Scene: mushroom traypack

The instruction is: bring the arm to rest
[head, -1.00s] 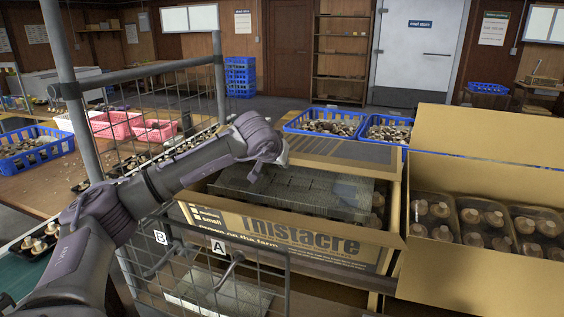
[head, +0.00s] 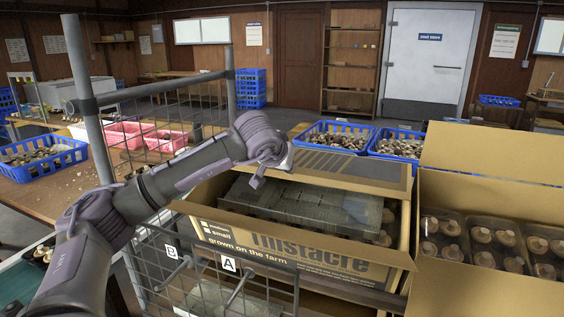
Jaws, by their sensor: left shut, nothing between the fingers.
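My left arm comes in from the left, and its gripper (head: 258,181) hangs over the left back part of a cardboard box printed "mistacre" (head: 215,232). The gripper is shut and holds nothing. Its fingertips are small in view and partly hidden by the wrist. A clear-topped tray layer (head: 300,208) lies inside the box, with a few mushrooms showing at its right end. My right gripper is not in view.
A second open box (head: 480,294) with trays of brown mushrooms stands at right. Blue crates of mushrooms (head: 330,143) sit behind. A wire mesh rack (head: 160,110) with upright posts stands close to my left arm. Pink crates (head: 128,135) lie on the table behind it.

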